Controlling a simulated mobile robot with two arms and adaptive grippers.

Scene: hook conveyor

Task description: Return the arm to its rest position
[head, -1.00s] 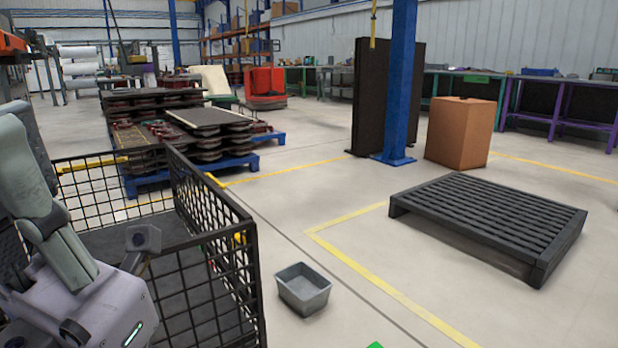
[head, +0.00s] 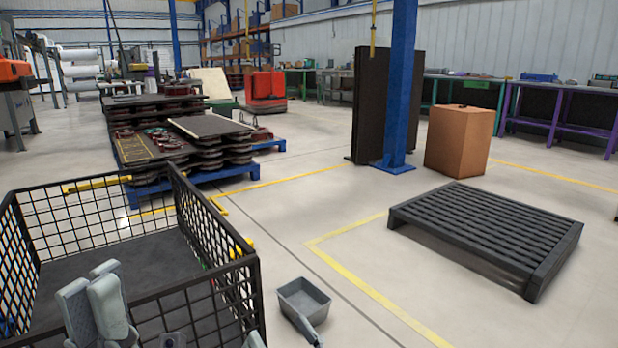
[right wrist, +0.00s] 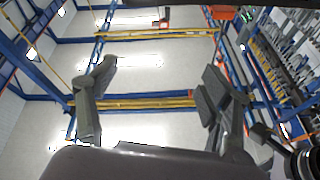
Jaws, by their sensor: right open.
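My left gripper (head: 94,296) shows low at the left in the head view, in front of the black wire-mesh cage. Its two grey fingers appear side by side; I cannot tell whether there is a gap between them. My right gripper (head: 281,332) shows only as grey finger parts at the bottom edge, one overlapping the near side of the grey bin in the picture. In the right wrist view, its two fingers (right wrist: 158,72) are spread wide apart with nothing between them, pointing toward the ceiling. Most of both arms is out of view.
The black mesh cage (head: 208,225) stands at the front left. The small grey bin (head: 304,293) is on the floor beside it. A black slatted pallet (head: 490,228), a brown box (head: 459,140) and a blue post (head: 401,85) stand to the right. Floor between is clear.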

